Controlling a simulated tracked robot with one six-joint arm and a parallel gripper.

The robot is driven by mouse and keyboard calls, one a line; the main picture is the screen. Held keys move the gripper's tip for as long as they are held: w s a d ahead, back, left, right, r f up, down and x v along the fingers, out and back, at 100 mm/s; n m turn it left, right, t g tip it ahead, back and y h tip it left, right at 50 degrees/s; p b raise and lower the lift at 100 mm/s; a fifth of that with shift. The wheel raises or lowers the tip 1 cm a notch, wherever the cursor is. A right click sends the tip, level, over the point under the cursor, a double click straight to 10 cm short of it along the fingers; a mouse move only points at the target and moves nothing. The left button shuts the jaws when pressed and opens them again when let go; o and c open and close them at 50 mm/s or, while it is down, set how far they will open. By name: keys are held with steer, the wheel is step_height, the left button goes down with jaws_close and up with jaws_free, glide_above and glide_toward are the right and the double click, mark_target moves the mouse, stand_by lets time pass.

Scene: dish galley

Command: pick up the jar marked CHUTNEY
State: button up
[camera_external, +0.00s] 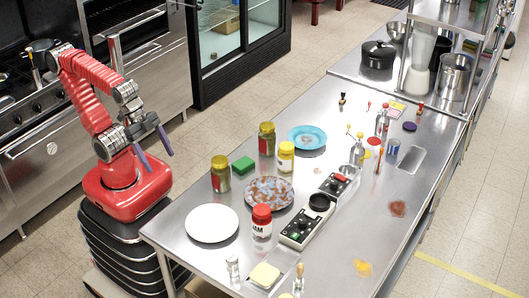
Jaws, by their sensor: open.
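Several lidded jars stand upright on the steel table (325,255). A dark-bodied jar with a yellow lid (220,175) stands nearest my gripper. Another dark-bodied jar with a yellow lid (267,140) stands farther back. A pale jar with a yellow lid (286,158) stands just right of it. A red-lidded jar (262,222) at the front has a label that seems to read JAM. I cannot read CHUTNEY on any jar from here. My gripper (160,162) is open and empty, left of the table and apart from all jars, its purple fingers pointing down.
A white plate (212,223), a stained plate (269,192) and a blue plate (306,137) lie among the jars. A green sponge (243,165) lies by the nearest jar. Dark control boxes (299,230) stand right of the red-lidded jar. Bottles and food stains lie farther right.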

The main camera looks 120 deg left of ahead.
step_height(320, 180, up, 5)
steer(key=w+a+n+t+y, duration=0.15)
steer(key=w+a, duration=0.25)
steer(key=a, duration=0.4)
steer(key=w+a+n+t+y, duration=0.1)
steer(key=w+a+n+y, duration=0.2)
steer(key=w+a, duration=0.35)
steer(key=a+n+t+y, duration=0.2)
steer(key=a+n+y, duration=0.25)
steer(key=a, duration=2.25)
glide_toward(267, 139)
steer(key=shift+m, duration=0.4)
steer(key=a+f, duration=0.4)
steer(key=shift+s+a+f, duration=0.1)
steer(key=shift+a+f, duration=0.15)
steer(key=shift+a, duration=0.05)
steer(key=shift+x, duration=0.8)
